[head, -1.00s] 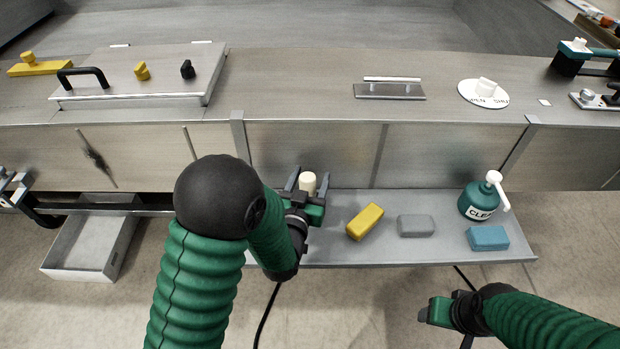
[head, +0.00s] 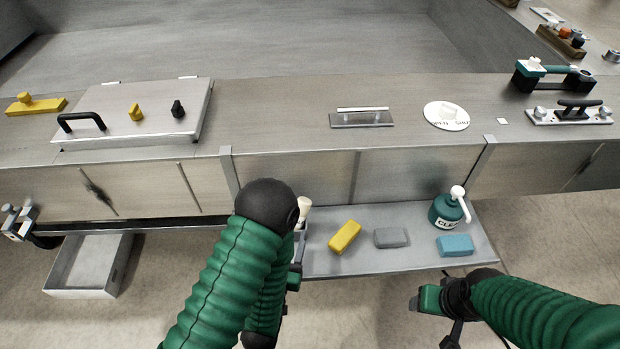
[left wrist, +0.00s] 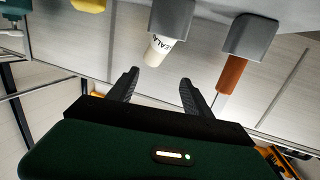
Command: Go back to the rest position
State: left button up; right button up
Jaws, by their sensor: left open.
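My left gripper (left wrist: 159,76) is open in the left wrist view, with nothing between its two dark fingers. In the head view my left arm covers most of this gripper; a cream-coloured piece (head: 304,207) shows just past the arm's dark joint. My right gripper (head: 430,300) hangs over the floor at the lower right, in front of the shelf and clear of it. Its finger gap cannot be made out.
A grey shelf (head: 360,264) holds a yellow block (head: 345,237), a grey block (head: 391,238), a blue block (head: 455,246) and a green pump bottle (head: 448,212). An orange-handled tool (left wrist: 231,74) hangs beside the tube. An open tray (head: 88,277) juts out at left. Floor in front is free.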

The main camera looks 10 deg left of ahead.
pick_arm(q)
jog(key=s+a+r+g, duration=0.1)
jog(key=s+a+g, duration=0.1)
jog(key=s+g, duration=0.3)
jog(key=s+a+r+g, duration=0.1)
jog(key=s+a+g, duration=0.1)
jog(key=s+g, duration=0.4)
jog(key=g, duration=0.3)
jog(key=shift+s+a+r+g, duration=0.25)
jog(key=shift+a+r+g, duration=0.05)
jog(key=shift+a, duration=0.05)
dwell(0.7)
